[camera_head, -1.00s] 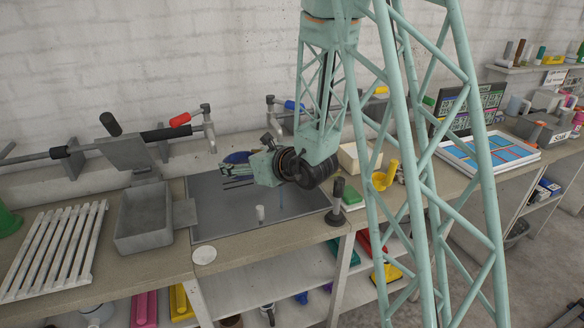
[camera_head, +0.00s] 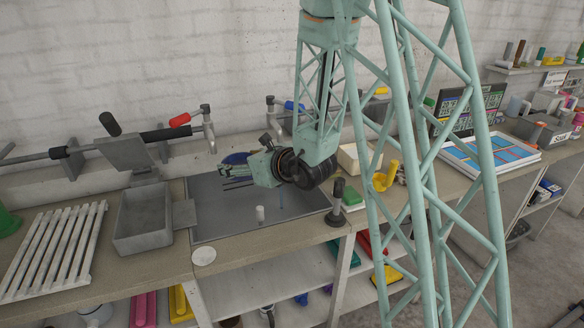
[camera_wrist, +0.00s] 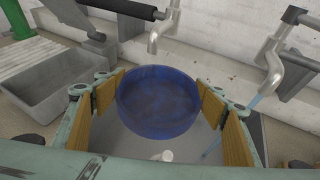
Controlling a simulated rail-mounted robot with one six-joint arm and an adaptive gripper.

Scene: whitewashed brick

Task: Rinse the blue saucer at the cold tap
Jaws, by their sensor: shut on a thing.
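The blue saucer (camera_wrist: 157,108) is a deep, round dish between the wooden pads of my gripper (camera_wrist: 160,100), which is shut on it. In the head view the blue saucer (camera_head: 234,158) shows partly behind my gripper (camera_head: 228,172), above the grey sink area. The tap with the blue lever (camera_head: 291,105) stands to its right. In the wrist view that tap (camera_wrist: 275,68) has a thin blue stream (camera_wrist: 228,116) falling from it, right of the saucer and apart from it. The tap with the red lever (camera_head: 209,128) stands to the left; its spout (camera_wrist: 153,42) is behind the saucer.
A small white cylinder (camera_head: 260,213) stands on the grey sink surface (camera_head: 215,221). A grey basin (camera_head: 145,222) and a white slatted rack (camera_head: 55,247) are to the left. A dark-handled plunger-like tool (camera_head: 338,202) stands at the right edge.

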